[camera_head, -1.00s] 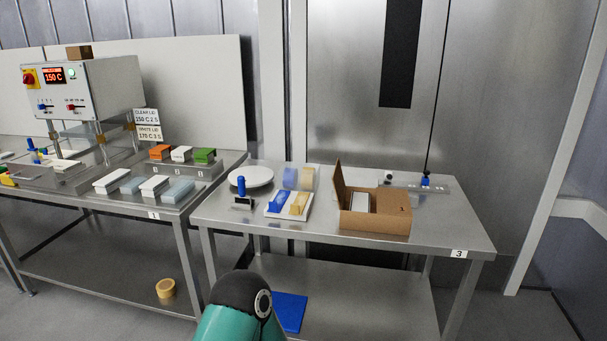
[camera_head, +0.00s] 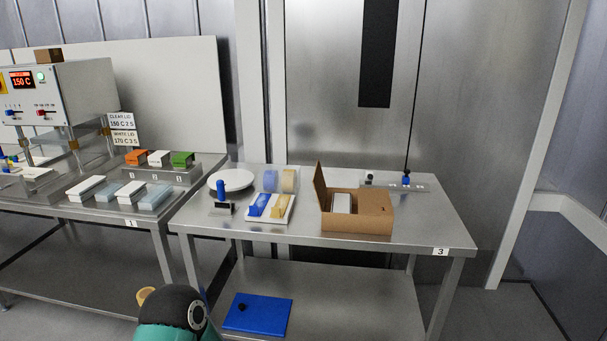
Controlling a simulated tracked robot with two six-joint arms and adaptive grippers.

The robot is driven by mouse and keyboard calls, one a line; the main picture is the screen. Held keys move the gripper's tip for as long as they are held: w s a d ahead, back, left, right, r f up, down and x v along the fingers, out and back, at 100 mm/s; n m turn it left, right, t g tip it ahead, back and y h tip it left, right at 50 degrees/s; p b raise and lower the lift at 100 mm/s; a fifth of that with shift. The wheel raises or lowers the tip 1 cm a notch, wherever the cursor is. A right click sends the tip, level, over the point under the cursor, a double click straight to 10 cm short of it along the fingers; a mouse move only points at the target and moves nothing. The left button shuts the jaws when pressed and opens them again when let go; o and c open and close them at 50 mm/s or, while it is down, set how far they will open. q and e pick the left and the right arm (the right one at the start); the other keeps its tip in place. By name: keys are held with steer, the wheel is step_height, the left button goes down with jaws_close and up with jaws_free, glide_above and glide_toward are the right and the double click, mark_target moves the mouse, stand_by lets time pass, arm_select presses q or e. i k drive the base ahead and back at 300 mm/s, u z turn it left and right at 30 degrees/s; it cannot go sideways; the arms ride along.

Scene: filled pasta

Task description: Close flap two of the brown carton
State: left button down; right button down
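The brown carton (camera_head: 357,221) stands on the steel table marked 3. One flap stands upright at its left side (camera_head: 319,188). On its right a flap (camera_head: 376,205) lies flat over the top, with a small dark mark on it. A white box (camera_head: 342,203) shows through the opening between them. I cannot tell from here which flap bears which number. Neither of my grippers is in view. Only a teal and black part of my own arm shows at the bottom edge, well below and left of the carton.
On table 3 (camera_head: 420,238), left of the carton, are a white tray (camera_head: 287,218) with blue and yellow tape dispensers, a white round plate (camera_head: 232,180) and a blue-handled tool (camera_head: 220,190). A metal strip (camera_head: 390,186) with a blue-based rod lies behind. A blue mat (camera_head: 257,313) lies below.

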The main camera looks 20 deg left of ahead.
mark_target(317, 181)
steer(key=i, duration=0.9)
steer(key=z, duration=0.05)
